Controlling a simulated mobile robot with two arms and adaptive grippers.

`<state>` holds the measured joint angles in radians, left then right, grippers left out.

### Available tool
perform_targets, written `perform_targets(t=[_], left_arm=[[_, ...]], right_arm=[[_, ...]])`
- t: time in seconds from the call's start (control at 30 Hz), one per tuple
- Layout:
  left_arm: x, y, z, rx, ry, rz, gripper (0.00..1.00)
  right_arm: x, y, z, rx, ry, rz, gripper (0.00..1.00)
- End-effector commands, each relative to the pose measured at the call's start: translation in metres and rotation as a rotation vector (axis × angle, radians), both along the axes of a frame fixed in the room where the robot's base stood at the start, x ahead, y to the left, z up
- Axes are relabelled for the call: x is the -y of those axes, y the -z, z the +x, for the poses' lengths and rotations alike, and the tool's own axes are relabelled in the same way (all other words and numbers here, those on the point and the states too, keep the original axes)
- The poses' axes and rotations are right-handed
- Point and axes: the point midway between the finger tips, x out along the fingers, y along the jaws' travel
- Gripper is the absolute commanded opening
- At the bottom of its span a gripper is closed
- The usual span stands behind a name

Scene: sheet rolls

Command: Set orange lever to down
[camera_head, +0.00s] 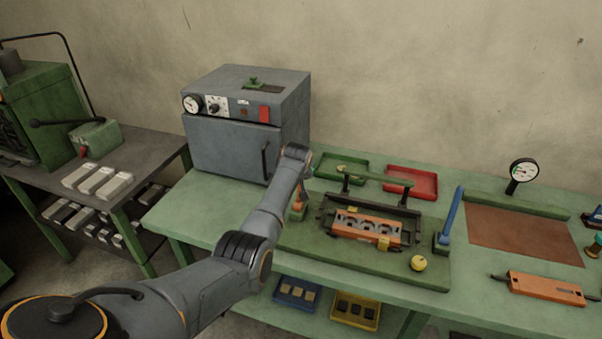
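The orange lever (299,197) stands on a small green base at the left end of the green fixture board (380,268). My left arm passes in front of it and hides part of it, so its full angle cannot be told. My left arm comes in from the lower left, and its wrist is at the lever's upper end. The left gripper's fingers are hidden behind the wrist, and I cannot see whether they touch the lever. My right gripper is not in view.
A blue lever (452,214) stands up at the board's right end, with a yellow knob (418,263) near it. An orange block (366,227) sits in a dark cradle between the levers. A grey oven (225,147) stands behind left. An orange tool (546,288) lies at right.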

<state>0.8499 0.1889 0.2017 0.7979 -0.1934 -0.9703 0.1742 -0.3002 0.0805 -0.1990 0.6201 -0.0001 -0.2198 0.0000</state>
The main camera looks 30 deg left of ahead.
Motion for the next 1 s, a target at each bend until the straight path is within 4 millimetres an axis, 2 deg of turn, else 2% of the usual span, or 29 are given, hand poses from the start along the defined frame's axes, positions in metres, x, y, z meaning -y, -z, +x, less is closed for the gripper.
perform_targets(t=[0.47,0.5,0.6,1.0], left_arm=[[-0.0005,-0.0003,0.0005,-0.011,0.000,-0.001,0.00],[-0.0005,-0.0003,0.0005,-0.010,0.000,-0.002,0.23],[-0.0004,-0.0002,0.0005,-0.010,0.000,-0.002,0.41],[0.0008,-0.0023,-0.0011,-0.010,0.000,-0.002,0.41]], right_arm=[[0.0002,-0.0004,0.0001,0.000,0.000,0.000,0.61],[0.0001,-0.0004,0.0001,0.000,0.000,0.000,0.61],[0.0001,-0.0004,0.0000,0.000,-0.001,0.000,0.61],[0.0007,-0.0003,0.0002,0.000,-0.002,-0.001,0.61]])
